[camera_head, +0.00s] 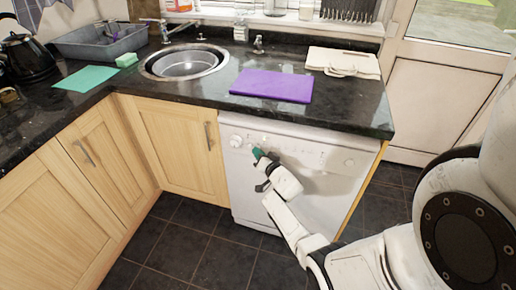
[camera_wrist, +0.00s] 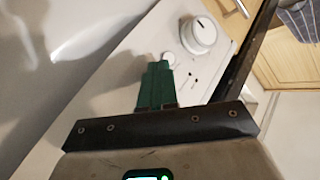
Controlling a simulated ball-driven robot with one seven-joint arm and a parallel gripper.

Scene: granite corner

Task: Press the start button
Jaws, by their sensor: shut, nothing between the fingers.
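The white appliance (camera_head: 300,180) stands under the dark counter, with a control panel along its top edge. In the wrist view, a round white button (camera_wrist: 168,58) sits on the panel beside a larger white dial (camera_wrist: 199,36); the dial also shows in the head view (camera_head: 236,141). I cannot read any label that marks the start button. My gripper (camera_head: 257,153) is shut and empty in front of the panel, right of the dial. Its green fingertips (camera_wrist: 158,66) lie just below the round button in the wrist view. I cannot tell whether they touch it.
Above the appliance, a purple board (camera_head: 272,85) and a pale board (camera_head: 343,63) lie on the dark counter (camera_head: 205,102). Wooden cupboards (camera_head: 178,145) stand to the left. The tiled floor (camera_head: 190,250) in front is clear.

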